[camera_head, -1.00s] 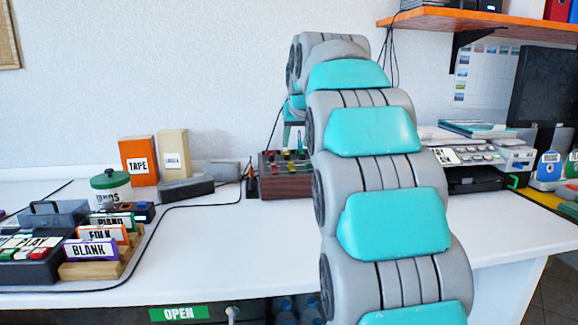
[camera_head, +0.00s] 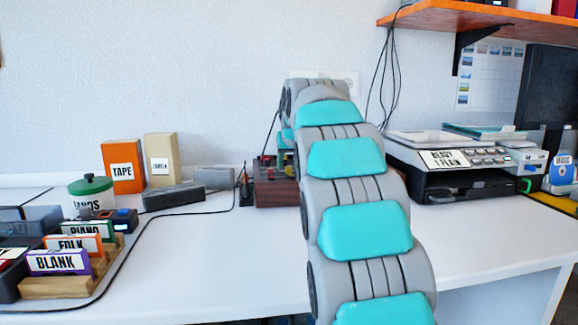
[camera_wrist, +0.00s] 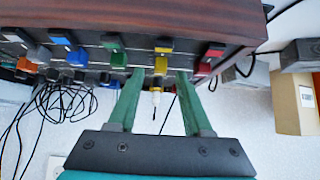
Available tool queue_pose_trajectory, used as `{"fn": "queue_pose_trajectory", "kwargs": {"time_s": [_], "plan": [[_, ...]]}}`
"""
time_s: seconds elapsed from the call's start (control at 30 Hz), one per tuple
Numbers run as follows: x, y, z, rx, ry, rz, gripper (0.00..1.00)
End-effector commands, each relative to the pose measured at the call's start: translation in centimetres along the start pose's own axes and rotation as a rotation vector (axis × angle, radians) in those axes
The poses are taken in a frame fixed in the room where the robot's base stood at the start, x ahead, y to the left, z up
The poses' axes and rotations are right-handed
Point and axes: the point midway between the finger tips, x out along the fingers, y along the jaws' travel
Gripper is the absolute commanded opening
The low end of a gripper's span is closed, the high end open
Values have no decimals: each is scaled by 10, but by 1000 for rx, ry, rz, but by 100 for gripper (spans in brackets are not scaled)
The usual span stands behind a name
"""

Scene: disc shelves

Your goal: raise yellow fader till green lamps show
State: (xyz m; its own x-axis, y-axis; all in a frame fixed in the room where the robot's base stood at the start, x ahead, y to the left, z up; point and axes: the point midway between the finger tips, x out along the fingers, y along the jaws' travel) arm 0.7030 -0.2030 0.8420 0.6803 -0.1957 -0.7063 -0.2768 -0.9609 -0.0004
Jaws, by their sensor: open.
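The mixer box (camera_head: 275,193) with brown wooden sides stands at the back of the white desk, partly behind my arm. In the wrist view its panel appears inverted, with coloured faders in a row. The yellow fader (camera_wrist: 163,46) lies between a green fader (camera_wrist: 117,50) and a red fader (camera_wrist: 211,53). My gripper (camera_wrist: 160,73) is open, its two green fingers spread on either side of the yellow fader's line. I cannot tell whether either finger touches it. A yellow-and-white plug (camera_wrist: 156,88) with a dark lead shows between the fingers. I cannot make out any lit green lamps.
A blue fader (camera_wrist: 73,55) and pale ones sit along the row. Black cables (camera_wrist: 62,105) hang from the mixer. A grey block (camera_head: 171,196) and boxes stand left of it, and a printer (camera_head: 450,180) stands right.

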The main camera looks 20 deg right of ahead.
Motion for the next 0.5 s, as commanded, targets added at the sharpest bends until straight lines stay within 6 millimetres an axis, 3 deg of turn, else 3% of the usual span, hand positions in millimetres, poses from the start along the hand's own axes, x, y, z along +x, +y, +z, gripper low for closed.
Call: {"fn": "queue_pose_trajectory", "kwargs": {"time_s": [0.13,0.37,0.5], "plan": [[13,0,1,0,-3,1,50],[13,0,1,0,-2,0,50],[13,0,1,0,-2,0,34]]}}
